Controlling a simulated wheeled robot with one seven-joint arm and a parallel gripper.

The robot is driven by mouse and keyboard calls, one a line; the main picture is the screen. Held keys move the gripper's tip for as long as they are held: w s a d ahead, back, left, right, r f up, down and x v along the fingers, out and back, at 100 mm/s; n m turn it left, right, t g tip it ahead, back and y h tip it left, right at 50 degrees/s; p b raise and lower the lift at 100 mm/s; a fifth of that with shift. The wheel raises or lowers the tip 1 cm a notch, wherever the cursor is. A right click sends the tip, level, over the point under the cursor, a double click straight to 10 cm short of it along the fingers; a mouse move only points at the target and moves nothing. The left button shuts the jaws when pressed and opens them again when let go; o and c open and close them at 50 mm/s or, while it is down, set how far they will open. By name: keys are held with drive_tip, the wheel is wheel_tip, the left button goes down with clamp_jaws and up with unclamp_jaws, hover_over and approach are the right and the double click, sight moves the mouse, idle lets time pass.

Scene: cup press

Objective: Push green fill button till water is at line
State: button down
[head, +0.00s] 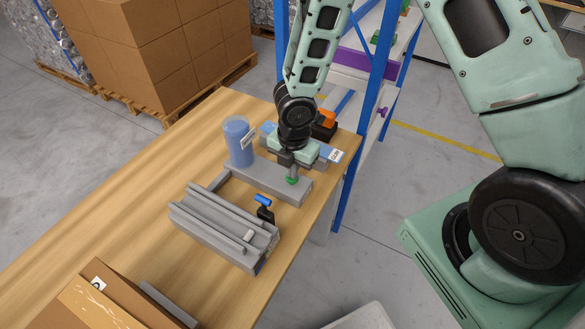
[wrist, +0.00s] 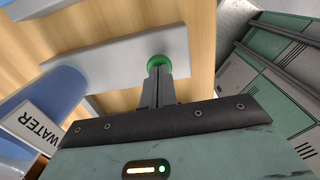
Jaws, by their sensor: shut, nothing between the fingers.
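The green fill button (head: 292,181) sits on the right end of a grey base. It also shows in the wrist view (wrist: 157,61). My gripper (head: 291,175) is shut and empty, pointing down with its fingertips at the button, apparently touching it. In the wrist view the shut fingers (wrist: 158,75) cover part of the button. A clear cup with blue water (head: 238,145) stands at the left end of the base. The water reaches near the cup's top; I cannot make out the line. A white label reading WATER (wrist: 38,126) shows beside the cup in the wrist view.
A grey slotted fixture (head: 222,228) with a blue-handled clamp (head: 264,202) stands in front of the base. An orange and black item (head: 325,123) lies behind my gripper. A cardboard box (head: 110,295) is at the near table edge. The table's left side is clear.

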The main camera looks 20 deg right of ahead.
wheel_tip(320, 180, down, 2)
drive_tip(key=shift+b, duration=0.85)
drive_tip(key=shift+s, duration=0.2)
idle(0.8)
